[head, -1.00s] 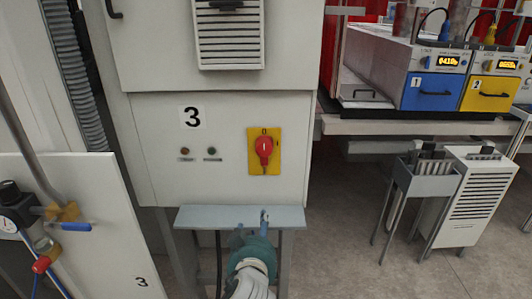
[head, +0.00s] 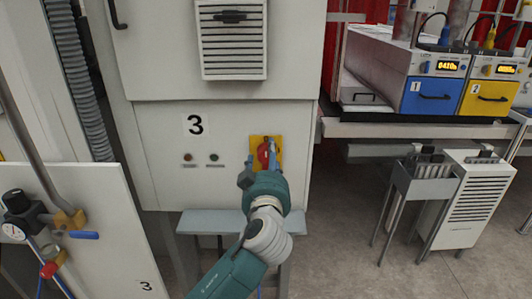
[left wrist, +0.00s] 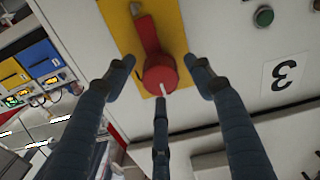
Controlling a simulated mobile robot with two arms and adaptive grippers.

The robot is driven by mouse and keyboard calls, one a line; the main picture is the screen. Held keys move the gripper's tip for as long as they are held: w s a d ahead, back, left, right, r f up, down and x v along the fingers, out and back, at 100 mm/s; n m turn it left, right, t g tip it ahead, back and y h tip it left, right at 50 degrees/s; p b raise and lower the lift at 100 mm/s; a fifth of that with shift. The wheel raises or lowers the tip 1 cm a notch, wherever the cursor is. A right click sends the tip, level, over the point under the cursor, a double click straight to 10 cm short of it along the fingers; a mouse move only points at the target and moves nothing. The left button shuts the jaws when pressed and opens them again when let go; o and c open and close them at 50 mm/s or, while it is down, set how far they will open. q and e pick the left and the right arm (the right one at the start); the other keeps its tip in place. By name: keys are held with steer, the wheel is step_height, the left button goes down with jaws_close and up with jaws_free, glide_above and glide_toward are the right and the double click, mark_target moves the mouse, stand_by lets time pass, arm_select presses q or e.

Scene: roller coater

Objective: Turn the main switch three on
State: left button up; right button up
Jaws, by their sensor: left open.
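The main switch three is a red rotary knob (head: 264,153) on a yellow plate (head: 254,143), on the white cabinet panel marked 3 (head: 195,124). In the left wrist view the red knob (left wrist: 159,72) and yellow plate (left wrist: 121,26) show close up. My left gripper (head: 261,160) is in front of the switch and partly hides it. In the left wrist view its fingers (left wrist: 160,82) are open, spread on both sides of the knob's round hub, with a third finger below. I cannot tell whether they touch it. My right gripper is not in view.
Two indicator lamps, one red (head: 188,157) and one green (head: 213,157), sit left of the switch. A grey shelf (head: 205,222) juts out below the panel. A white board with a valve and gauge (head: 14,232) stands at left. Blue and yellow units (head: 433,96) stand on a bench at right.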

arm_select(q)
steer(key=shift+w, duration=0.5)
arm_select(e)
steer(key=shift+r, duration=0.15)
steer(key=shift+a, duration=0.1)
arm_select(q)
steer(key=c, duration=1.1)
steer(key=shift+c, duration=0.2)
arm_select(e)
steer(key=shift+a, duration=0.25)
